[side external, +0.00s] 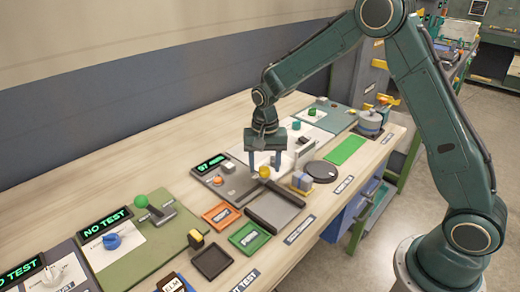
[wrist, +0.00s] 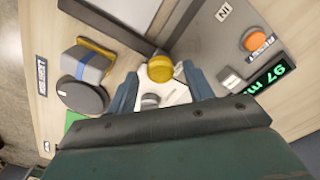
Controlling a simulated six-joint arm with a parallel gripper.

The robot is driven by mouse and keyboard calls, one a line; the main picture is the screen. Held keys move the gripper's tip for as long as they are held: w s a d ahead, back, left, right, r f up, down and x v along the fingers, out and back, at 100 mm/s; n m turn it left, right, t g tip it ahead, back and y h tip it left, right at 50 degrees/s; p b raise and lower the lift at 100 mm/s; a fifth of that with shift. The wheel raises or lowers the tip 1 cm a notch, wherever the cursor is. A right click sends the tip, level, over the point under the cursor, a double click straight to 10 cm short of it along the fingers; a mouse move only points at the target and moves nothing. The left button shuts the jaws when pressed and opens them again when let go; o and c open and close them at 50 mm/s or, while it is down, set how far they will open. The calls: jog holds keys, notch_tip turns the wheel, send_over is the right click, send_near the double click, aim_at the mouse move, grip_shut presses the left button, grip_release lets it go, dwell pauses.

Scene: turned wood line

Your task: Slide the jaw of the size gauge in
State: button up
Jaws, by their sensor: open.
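The size gauge is a grey panel (side external: 207,180) with a green-lit display (side external: 209,164) reading about 97, an orange button (side external: 219,181) and a small pale block (side external: 228,167). In the wrist view, the panel (wrist: 208,45) bears an "IN" label. A yellow round knob or piece (side external: 265,171) is at the gauge's right end; it also shows in the wrist view (wrist: 160,68). I cannot tell which part is the jaw. My gripper (side external: 265,164) is open, pointing down, its blue fingers on either side of the yellow piece. In the wrist view the fingers (wrist: 163,82) appear apart from it.
A grey tray (side external: 273,210) lies in front. A block with blue and yellow parts (side external: 301,182) and a dark round disc (side external: 322,171) stand to the right. Orange (side external: 221,215) and green (side external: 249,237) trays lie at the front left. A green mat (side external: 345,149) is clear.

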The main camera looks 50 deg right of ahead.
jog(key=shift+f, duration=0.25)
grip_shut()
jog(key=a, duration=1)
jog(key=shift+a, duration=0.1)
jog(key=shift+c, duration=0.3)
grip_release()
jog(key=shift+o, duration=0.3)
jog(key=shift+r, duration=0.15)
